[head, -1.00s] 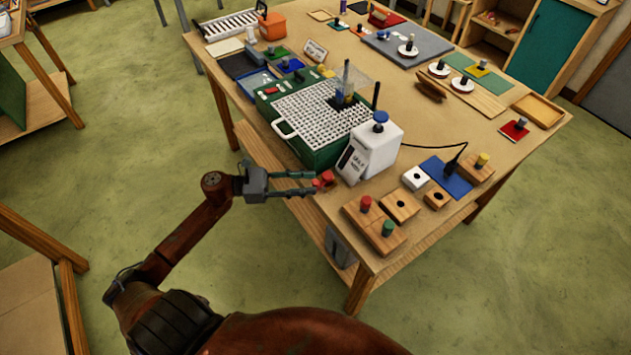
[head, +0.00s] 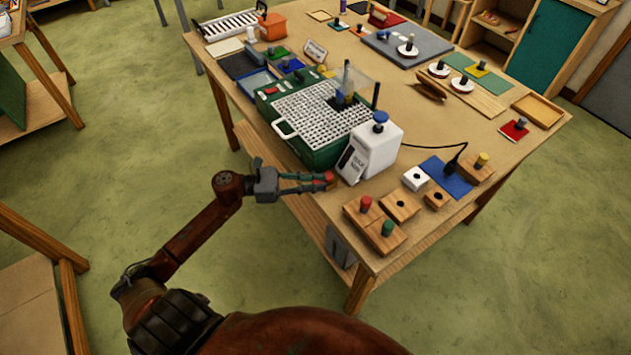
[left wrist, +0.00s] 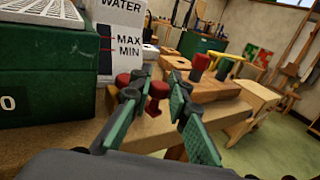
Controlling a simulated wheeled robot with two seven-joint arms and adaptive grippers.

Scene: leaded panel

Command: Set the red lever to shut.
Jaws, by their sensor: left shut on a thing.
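The red lever (head: 331,177) is at the near left edge of the table, just below the white water container (head: 371,152). My left gripper (head: 322,182) reaches it from the left, with its fingertips shut on it and partly covering it. In the left wrist view, a red knob of the lever (left wrist: 158,90) shows between the two green-padded fingers (left wrist: 157,76). Another red part (left wrist: 123,80) shows behind the left finger. The lever's exact angle is hard to tell. My right gripper is not in view.
A green case with a white grid top (head: 312,155) stands left of the container. Wooden blocks with coloured knobs (head: 374,226) lie to the right near the table's front edge. A black cable (head: 425,146) runs behind the container. The floor left of the table is clear.

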